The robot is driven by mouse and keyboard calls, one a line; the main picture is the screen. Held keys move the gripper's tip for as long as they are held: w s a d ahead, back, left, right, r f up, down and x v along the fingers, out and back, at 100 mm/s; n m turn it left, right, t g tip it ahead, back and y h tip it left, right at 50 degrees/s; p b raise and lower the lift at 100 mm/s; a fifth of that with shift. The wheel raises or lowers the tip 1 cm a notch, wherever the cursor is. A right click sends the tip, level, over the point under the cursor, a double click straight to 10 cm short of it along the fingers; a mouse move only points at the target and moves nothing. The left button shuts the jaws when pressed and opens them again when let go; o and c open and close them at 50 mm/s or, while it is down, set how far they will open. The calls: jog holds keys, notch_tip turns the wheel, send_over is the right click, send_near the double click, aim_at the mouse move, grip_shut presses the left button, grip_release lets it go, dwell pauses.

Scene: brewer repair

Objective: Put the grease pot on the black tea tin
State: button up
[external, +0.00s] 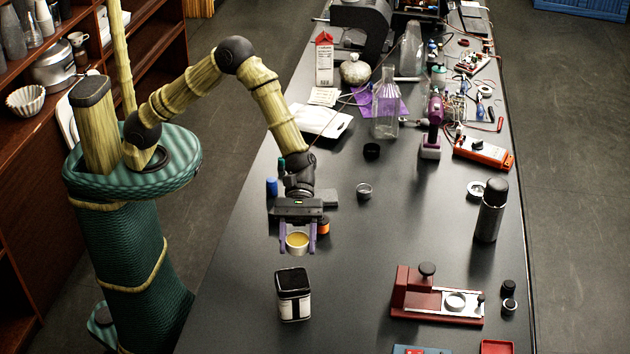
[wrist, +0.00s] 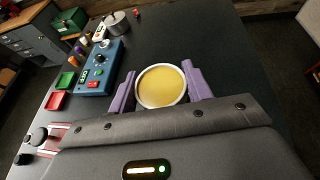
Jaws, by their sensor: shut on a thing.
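The grease pot (external: 297,240) is a small round pale pot with yellow contents. My gripper (external: 297,236) is shut on it, one purple finger on each side, and holds it upright above the table. The pot also shows in the wrist view (wrist: 162,86), between the purple fingers of the gripper (wrist: 161,88). The black tea tin (external: 293,292) stands on the table in the external view, black with a white label. It is nearer the camera than the pot and apart from it. The tin is not visible in the wrist view.
A red fixture (external: 410,297) with a metal slide lies right of the tin. A dark flask (external: 489,212) stands near the right edge. An orange-black spool (external: 323,226) sits just behind the gripper. The back is crowded with glassware and wires; the table around the tin is clear.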

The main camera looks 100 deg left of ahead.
jog(key=shift+s+d+r+m+g, duration=0.3)
jog(key=shift+s+d+g, duration=0.1)
jog(key=shift+s+d, duration=0.3)
jog(key=p, duration=0.2)
send_over(292, 281)
jog(key=shift+f, duration=2.95)
jog(key=shift+f+p, duration=0.4)
jog(key=shift+f, duration=1.65)
